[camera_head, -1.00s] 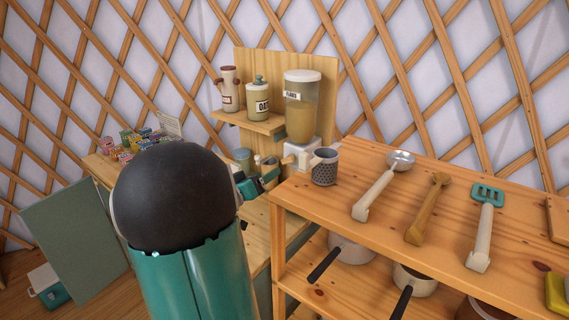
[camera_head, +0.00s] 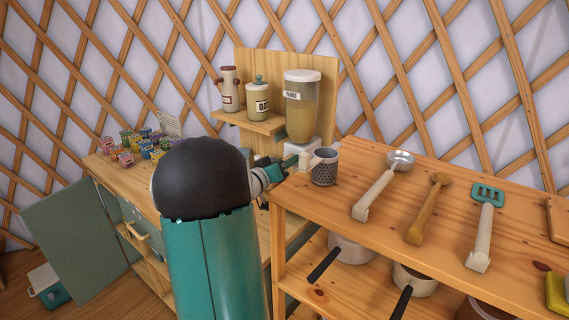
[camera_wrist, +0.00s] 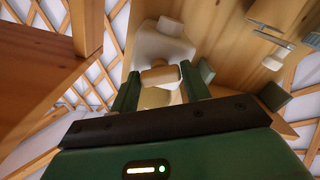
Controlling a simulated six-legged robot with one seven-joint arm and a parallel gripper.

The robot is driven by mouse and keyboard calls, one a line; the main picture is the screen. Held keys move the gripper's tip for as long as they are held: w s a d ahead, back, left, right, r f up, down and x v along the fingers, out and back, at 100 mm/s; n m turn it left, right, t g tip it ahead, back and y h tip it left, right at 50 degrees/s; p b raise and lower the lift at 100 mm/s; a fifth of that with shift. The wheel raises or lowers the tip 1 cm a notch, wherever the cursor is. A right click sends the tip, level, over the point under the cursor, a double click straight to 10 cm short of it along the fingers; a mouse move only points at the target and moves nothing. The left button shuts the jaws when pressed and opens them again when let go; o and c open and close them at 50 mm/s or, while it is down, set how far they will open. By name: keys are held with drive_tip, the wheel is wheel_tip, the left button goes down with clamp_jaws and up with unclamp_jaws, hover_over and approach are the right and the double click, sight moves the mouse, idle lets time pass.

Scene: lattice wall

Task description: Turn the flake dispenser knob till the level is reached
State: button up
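The flake dispenser (camera_head: 302,100) is a clear jar with a white lid, a FLAKES label and tan contents, above a white base (camera_head: 302,150). In the wrist view the white base (camera_wrist: 162,42) has a cream-tan knob (camera_wrist: 160,76) on its front. My gripper (camera_head: 291,162) is at the base in the head view. In the wrist view my gripper's two green fingers (camera_wrist: 161,86) stand apart on either side of the knob. I cannot make out firm contact. The head view hides most of the knob, and no level mark can be made out.
A grey dotted mug (camera_head: 325,167) stands close right of my gripper on the wooden shelf top (camera_head: 340,205). A ladle (camera_head: 385,182), a wooden utensil (camera_head: 428,208) and a spatula (camera_head: 486,225) lie further right. An oats jar (camera_head: 258,102) and a brown-handled jar (camera_head: 230,90) stand left of the dispenser.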

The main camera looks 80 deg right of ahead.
drive_tip(key=c, duration=0.5)
drive_tip(key=shift+o, duration=0.2)
drive_tip(key=shift+m, duration=2.9)
drive_tip(key=o, duration=1)
drive_tip(key=v, duration=1.3)
drive_tip(key=shift+w+a, duration=0.2)
drive_tip(key=shift+a, duration=0.15)
